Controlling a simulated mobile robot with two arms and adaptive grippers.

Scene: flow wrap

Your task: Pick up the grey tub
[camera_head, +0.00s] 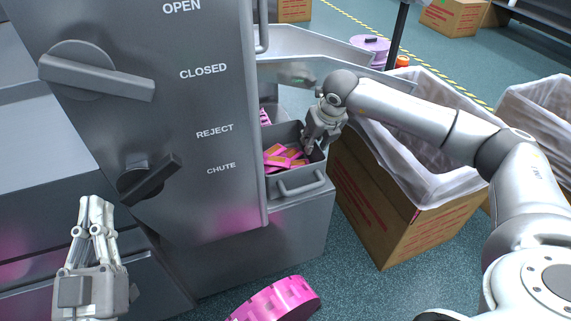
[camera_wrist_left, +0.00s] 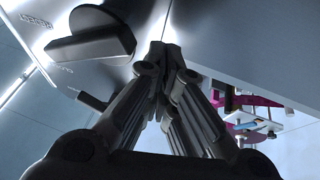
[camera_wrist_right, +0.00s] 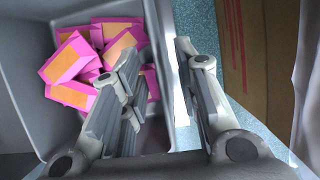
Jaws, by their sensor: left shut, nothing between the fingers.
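The grey tub (camera_head: 310,174) sits on a grey ledge beside the machine panel, with a handle on its front and several pink and orange packs (camera_head: 281,157) inside. The right wrist view shows its grey wall (camera_wrist_right: 20,100) and the packs (camera_wrist_right: 95,55). My right gripper (camera_head: 316,149) is at the tub's right side. In the right wrist view its fingers (camera_wrist_right: 158,58) stand apart, one inside the tub and one outside, with the tub's side wall between them. My left gripper (camera_head: 97,202) is shut and empty in front of the machine, away from the tub.
A lined cardboard box (camera_head: 380,200) stands close to the tub's right. A metal chute (camera_head: 320,45) lies behind the tub. A pink round object (camera_head: 275,301) is at the bottom. Floor shows before the ledge.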

